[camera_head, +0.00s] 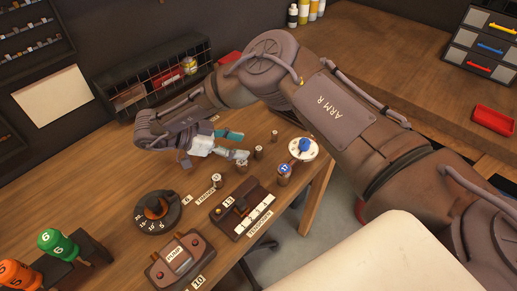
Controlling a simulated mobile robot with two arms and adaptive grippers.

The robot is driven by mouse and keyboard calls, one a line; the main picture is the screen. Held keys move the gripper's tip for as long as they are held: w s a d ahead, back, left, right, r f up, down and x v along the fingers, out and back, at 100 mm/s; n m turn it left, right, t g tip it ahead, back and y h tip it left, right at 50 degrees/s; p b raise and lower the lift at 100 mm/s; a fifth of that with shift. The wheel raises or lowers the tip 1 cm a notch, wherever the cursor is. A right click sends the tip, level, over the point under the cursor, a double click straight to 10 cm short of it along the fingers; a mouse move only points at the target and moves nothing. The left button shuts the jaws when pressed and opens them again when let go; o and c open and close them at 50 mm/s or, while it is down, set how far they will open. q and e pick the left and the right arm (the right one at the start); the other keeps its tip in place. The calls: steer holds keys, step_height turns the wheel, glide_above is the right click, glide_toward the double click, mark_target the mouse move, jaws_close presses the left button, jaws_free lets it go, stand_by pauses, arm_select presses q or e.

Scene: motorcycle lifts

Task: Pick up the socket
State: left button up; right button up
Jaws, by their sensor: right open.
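Several small metal sockets stand upright on the wooden workbench (110,170). One socket (258,152) is just right of my right gripper's fingertips, another (274,136) is farther back, and a third (216,181) is nearer the front. One more (242,162) is partly hidden at the lower fingertip. A larger socket-like cylinder with a blue band (284,172) stands near the bench's right edge. My right gripper (236,145) is open, with its fingers apart and nothing seen between them. I cannot tell whether it touches a socket. My left gripper is out of view.
A white round dish with a blue knob (303,147) sits behind the banded cylinder. A black dial (157,211), a switch box (243,207) and a pump box (180,260) occupy the front. A wire rack (155,82) lines the back.

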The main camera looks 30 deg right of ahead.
mark_target(258, 148)
steer(key=shift+s+d+f+p, duration=0.15)
steer(key=shift+s+d+p, duration=0.15)
steer(key=shift+d, duration=0.15)
steer(key=shift+s+d+f+p, duration=0.1)
steer(key=shift+s+d+p, duration=0.05)
steer(key=shift+d+p, duration=0.2)
steer(key=x, duration=0.2)
steer(key=shift+d+f+p, duration=0.15)
steer(key=shift+d+p, duration=0.15)
steer(key=shift+d, duration=0.05)
steer(key=shift+d+f, duration=0.2)
steer(key=shift+d, duration=0.15)
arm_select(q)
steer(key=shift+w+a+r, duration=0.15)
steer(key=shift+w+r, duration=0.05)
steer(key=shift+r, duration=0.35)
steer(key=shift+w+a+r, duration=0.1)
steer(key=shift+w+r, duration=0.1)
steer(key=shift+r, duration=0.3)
arm_select(e)
jaws_close()
